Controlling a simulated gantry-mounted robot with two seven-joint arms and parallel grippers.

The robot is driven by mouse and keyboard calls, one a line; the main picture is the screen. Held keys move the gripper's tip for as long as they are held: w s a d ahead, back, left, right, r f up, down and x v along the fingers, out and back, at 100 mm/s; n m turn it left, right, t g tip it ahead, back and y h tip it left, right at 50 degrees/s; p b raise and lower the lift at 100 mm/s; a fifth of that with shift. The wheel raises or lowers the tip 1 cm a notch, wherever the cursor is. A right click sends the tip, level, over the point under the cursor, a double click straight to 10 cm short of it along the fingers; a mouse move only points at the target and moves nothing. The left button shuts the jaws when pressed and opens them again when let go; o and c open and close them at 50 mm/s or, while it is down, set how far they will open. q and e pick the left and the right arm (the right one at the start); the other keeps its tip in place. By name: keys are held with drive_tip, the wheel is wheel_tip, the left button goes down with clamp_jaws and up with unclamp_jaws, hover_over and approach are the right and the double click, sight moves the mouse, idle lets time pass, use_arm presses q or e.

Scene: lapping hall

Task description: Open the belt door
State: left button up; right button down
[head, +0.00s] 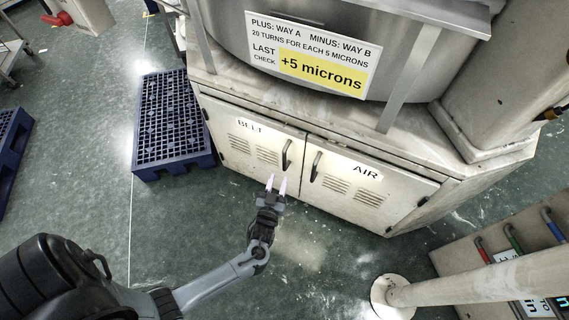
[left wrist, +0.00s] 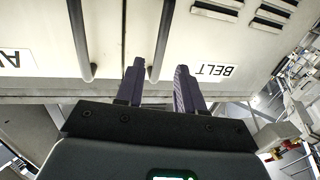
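The belt door (head: 240,140) is the left door of a pale cabinet and carries a BELT label and vent slots. It looks shut, flush with its neighbour. Its dark bar handle (head: 287,155) is near its right edge. My left gripper (head: 276,184) is open and empty, just in front of this door near the handle's lower end. In the left wrist view the belt door (left wrist: 215,38) appears upside down. There its handle (left wrist: 161,40) ends in line with the gap between the fingers (left wrist: 157,88); contact is not visible. My right gripper is out of view.
The AIR door (head: 365,185) with its own handle (head: 316,167) adjoins on the right. A blue pallet (head: 172,120) lies left of the cabinet. A pale post (head: 470,282) and a panel with coloured handles (head: 500,240) are at lower right. Floor before the doors is clear.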

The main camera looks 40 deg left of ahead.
sight(284, 162)
use_arm(q)
drive_tip(key=b+x, duration=0.3)
drive_tip(key=x, duration=0.6)
drive_tip(key=shift+a, duration=0.15)
clamp_jaws()
